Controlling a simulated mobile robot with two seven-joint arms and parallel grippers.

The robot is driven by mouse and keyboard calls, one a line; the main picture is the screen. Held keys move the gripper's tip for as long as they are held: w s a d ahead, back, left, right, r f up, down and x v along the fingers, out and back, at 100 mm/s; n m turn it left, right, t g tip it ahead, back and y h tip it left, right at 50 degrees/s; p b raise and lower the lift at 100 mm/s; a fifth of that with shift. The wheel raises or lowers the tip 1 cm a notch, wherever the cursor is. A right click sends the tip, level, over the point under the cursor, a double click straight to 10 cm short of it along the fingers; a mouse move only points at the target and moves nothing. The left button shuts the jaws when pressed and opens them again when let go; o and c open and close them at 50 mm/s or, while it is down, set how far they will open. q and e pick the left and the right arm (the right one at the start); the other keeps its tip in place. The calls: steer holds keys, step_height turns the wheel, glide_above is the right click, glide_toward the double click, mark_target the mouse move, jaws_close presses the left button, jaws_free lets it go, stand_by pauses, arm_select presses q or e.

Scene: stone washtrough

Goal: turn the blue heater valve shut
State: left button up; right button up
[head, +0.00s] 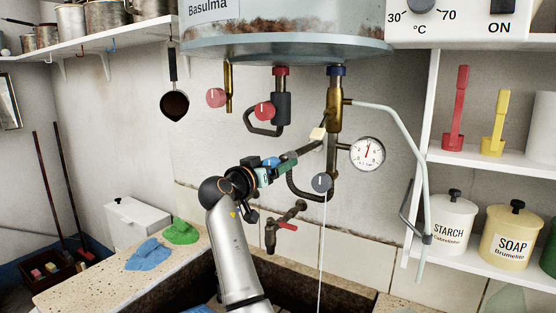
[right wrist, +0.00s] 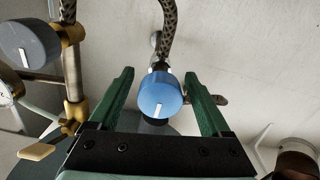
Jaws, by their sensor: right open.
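The blue heater valve (right wrist: 160,93) is a round blue knob with a short white mark near its lower edge in the right wrist view. My right gripper (right wrist: 158,76) is open, with one green finger on each side of the knob. Gaps show between the fingers and the knob, so I see no grip on it. In the head view, my right gripper (head: 278,165) is under the heater, and a small blue patch of the knob (head: 270,161) shows beside it. My left gripper is not in view.
A grey knob (head: 322,183), a pressure gauge (head: 367,153) and a cream lever (head: 317,133) are close on the right. Red knobs (head: 264,111) hang above left. A braided hose (right wrist: 170,25) runs beside the blue knob. A red-handled tap (head: 285,226) is below.

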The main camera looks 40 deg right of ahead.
steer(key=shift+w+d, duration=0.1)
steer(key=shift+d, duration=0.3)
steer(key=shift+c, duration=0.4)
jaws_close()
steer(key=shift+f, duration=0.1)
